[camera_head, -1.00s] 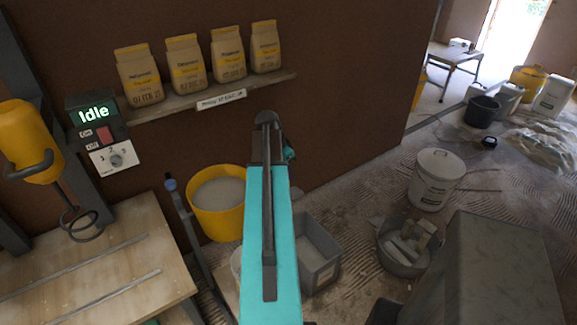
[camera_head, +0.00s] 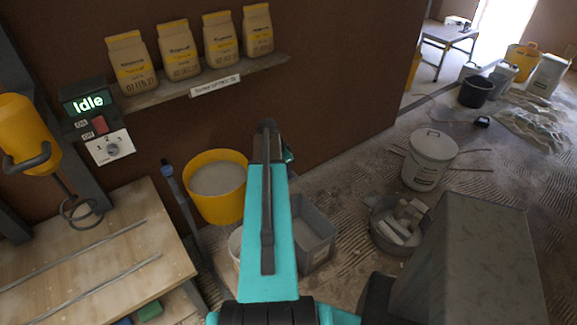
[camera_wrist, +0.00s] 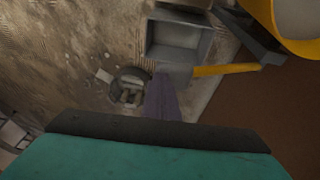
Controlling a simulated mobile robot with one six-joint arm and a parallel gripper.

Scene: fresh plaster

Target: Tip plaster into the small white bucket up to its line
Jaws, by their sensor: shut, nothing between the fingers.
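A yellow tub (camera_head: 214,205) of pale grey plaster (camera_head: 218,178) stands by the wall, left of my arm. It also shows at the top right of the wrist view (camera_wrist: 262,12). My gripper (camera_wrist: 161,80) shows in the wrist view as a narrow tapered shape, shut and empty. It points down above the floor near a grey crate. In the head view my arm hides it.
The grey crate (camera_head: 322,249) stands right of my arm. A grey bucket of rubble (camera_head: 383,245) and a lidded white bucket (camera_head: 430,160) stand further right. A mixer (camera_head: 28,130) hangs left above a wooden bench (camera_head: 100,262); its control box display (camera_head: 88,103) reads Idle. Bags line a shelf (camera_head: 160,98).

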